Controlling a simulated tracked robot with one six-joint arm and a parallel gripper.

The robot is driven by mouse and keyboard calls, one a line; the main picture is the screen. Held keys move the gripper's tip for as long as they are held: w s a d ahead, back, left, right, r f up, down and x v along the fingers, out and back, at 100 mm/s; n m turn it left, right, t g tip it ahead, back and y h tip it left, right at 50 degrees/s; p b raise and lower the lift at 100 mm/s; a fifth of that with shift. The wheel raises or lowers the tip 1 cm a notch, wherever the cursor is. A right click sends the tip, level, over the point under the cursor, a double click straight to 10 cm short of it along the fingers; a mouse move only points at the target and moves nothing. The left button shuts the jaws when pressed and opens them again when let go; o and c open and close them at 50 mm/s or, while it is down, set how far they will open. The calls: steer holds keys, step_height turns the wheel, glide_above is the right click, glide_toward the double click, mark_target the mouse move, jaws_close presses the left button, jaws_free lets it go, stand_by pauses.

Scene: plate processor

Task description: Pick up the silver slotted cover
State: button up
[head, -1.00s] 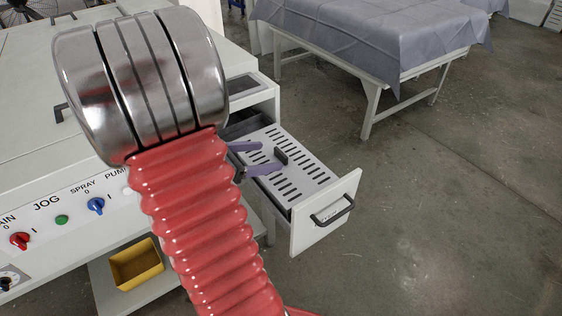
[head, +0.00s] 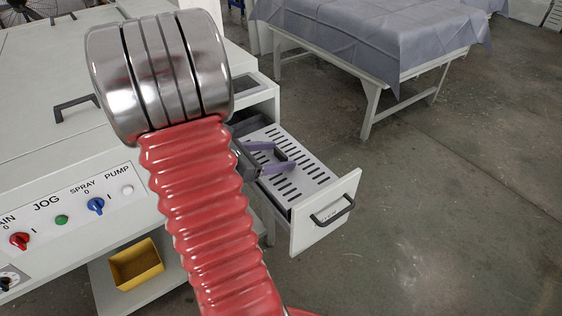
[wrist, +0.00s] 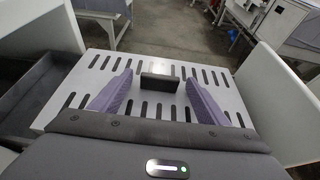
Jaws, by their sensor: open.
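The silver slotted cover (head: 312,173) lies flat in the open drawer, with rows of dark slots. It also shows in the wrist view (wrist: 60,112), where a dark upright handle (wrist: 159,82) stands on it. My gripper (head: 281,157) is over the cover with its purple fingers apart. In the wrist view my gripper (wrist: 158,82) has one finger on each side of the handle, with a gap to both. I cannot tell how far the fingertips are above the cover. My red arm hides the rear left of the drawer in the head view.
A dark compartment (wrist: 35,95) lies left of the cover in the wrist view. The white machine (head: 50,150) stands left. A cloth-covered table (head: 370,35) stands behind; the floor at right is clear.

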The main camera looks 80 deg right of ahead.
steer(key=shift+c, duration=0.5)
steer(key=c, duration=1.4)
